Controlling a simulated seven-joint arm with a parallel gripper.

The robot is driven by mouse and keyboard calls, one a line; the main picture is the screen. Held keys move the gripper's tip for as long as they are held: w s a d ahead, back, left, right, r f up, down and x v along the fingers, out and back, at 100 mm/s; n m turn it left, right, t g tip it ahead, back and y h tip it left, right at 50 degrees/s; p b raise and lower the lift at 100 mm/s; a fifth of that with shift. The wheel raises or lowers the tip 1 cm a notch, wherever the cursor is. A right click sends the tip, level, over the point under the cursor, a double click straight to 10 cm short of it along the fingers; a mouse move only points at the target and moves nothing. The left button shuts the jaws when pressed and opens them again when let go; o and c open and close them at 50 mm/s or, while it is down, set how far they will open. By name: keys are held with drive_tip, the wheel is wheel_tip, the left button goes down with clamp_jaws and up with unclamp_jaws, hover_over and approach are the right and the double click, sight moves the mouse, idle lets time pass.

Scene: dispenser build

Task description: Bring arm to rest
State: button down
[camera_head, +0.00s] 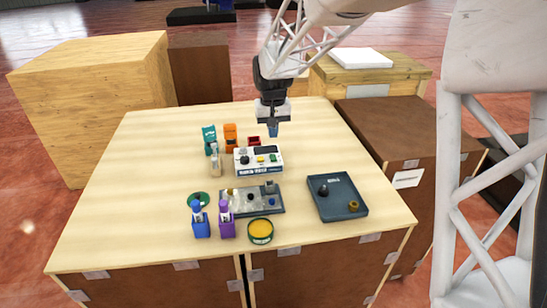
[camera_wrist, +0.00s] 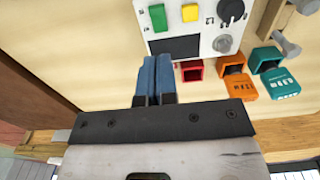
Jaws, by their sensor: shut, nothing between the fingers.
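My gripper (camera_head: 273,130) hangs above the back of the wooden table, just behind the white control box (camera_head: 259,170). In the wrist view its two blue fingers (camera_wrist: 157,75) are together with nothing between them. The control box (camera_wrist: 213,42) shows there with a green button, a yellow button, a dark knob and a dark screen. The fingers overlap the box's edge in that view; I cannot tell the height between them.
Orange (camera_head: 230,137), teal (camera_head: 209,139) and red (camera_head: 254,141) containers stand near the box. A grey tray (camera_head: 267,208), a dark tray (camera_head: 354,209), blue (camera_head: 200,222) and purple (camera_head: 226,222) bottles and a yellow-topped tin (camera_head: 260,231) are nearer the front. The table's left side (camera_head: 130,190) is clear.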

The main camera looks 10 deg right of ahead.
drive_tip(key=shift+s+d+r, duration=0.15)
drive_tip(key=shift+s+r, duration=0.15)
drive_tip(key=shift+s, duration=0.2)
drive_tip(key=s+d+r+t, duration=0.1)
drive_tip(key=s+d+r, duration=0.15)
drive_tip(key=s, duration=0.65)
drive_tip(key=s+d+r, duration=0.1)
drive_tip(key=s+r, duration=0.3)
drive_tip(key=s, duration=0.4)
drive_tip(key=s+d+f+t, duration=0.1)
drive_tip(key=s+d, duration=0.1)
drive_tip(key=s, duration=1.8)
drive_tip(key=shift+f+t, duration=0.2)
drive_tip(key=shift+t, duration=0.1)
